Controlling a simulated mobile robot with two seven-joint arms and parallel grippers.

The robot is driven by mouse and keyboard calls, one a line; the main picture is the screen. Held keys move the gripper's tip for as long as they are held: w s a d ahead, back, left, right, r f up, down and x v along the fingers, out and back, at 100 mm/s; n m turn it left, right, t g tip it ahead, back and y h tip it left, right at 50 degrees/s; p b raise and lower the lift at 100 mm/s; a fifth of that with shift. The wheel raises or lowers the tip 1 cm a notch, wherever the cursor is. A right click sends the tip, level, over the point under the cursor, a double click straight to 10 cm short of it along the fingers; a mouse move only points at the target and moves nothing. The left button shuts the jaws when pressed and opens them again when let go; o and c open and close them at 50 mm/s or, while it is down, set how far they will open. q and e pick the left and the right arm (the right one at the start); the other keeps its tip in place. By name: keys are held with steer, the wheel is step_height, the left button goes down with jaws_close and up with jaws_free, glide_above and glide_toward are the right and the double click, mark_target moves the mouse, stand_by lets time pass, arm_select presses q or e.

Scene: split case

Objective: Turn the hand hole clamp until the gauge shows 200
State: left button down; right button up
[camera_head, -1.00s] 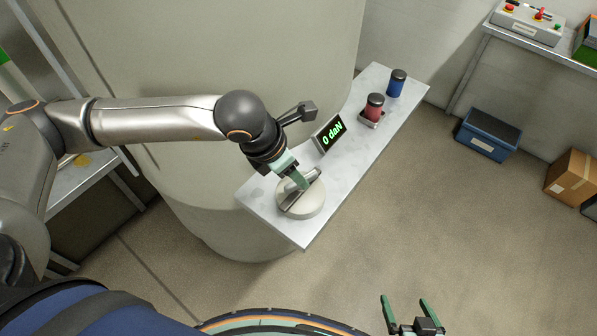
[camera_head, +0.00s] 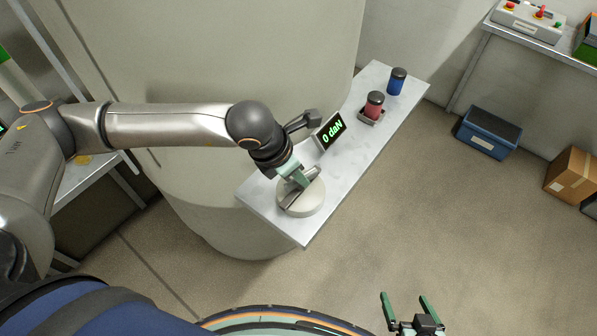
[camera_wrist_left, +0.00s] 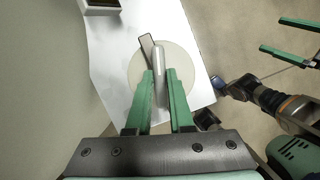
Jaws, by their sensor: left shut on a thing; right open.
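The hand hole clamp is a pale round disc (camera_head: 303,199) with a grey metal bar handle, on the near end of the marble shelf (camera_head: 368,148). In the left wrist view the disc (camera_wrist_left: 184,62) and its handle (camera_wrist_left: 159,62) lie ahead of the fingers, with a darker bar (camera_wrist_left: 147,45) crossing beside the handle. My left gripper (camera_head: 300,182) is shut on the handle; its green fingers (camera_wrist_left: 160,80) sit on either side of it. The gauge (camera_head: 330,131) shows 0 daN in green. My right gripper (camera_head: 408,297) is open and empty over the floor, bottom right.
A red jar (camera_head: 374,105) in a small tray and a blue jar (camera_head: 397,82) stand farther along the shelf. A large pale tank wall (camera_head: 240,60) rises behind it. A blue bin (camera_head: 487,133) and a cardboard box (camera_head: 573,174) sit on the floor at right.

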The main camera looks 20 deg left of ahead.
stand_by(0.5)
arm_select(q)
steer(key=shift+w+f+m+b, duration=0.1)
steer(key=shift+f+m+b, duration=0.1)
steer(key=shift+m+b, duration=0.6)
steer(key=m+g+b, duration=0.1)
steer(key=m+b, duration=0.1)
steer(key=b, duration=0.1)
steer(key=m+h+b, duration=0.1)
steer(key=m+b, duration=0.1)
steer(key=shift+w+m+g+b, duration=0.15)
steer(key=shift+m+g+b, duration=0.15)
steer(key=shift+g+b, duration=0.1)
steer(key=m+b, duration=0.2)
steer(key=shift+m+g+h, duration=0.3)
steer(key=shift+g+h, duration=0.1)
steer(key=shift+m+b, duration=0.3)
steer(key=shift+b, duration=0.05)
steer(key=shift+r+m+g+b, duration=0.15)
steer(key=shift+m+g+b, duration=0.4)
steer(key=shift+m, duration=0.25)
steer(key=shift+w+a+m, duration=0.1)
steer(key=shift+m, duration=0.2)
steer(key=shift+r, duration=0.1)
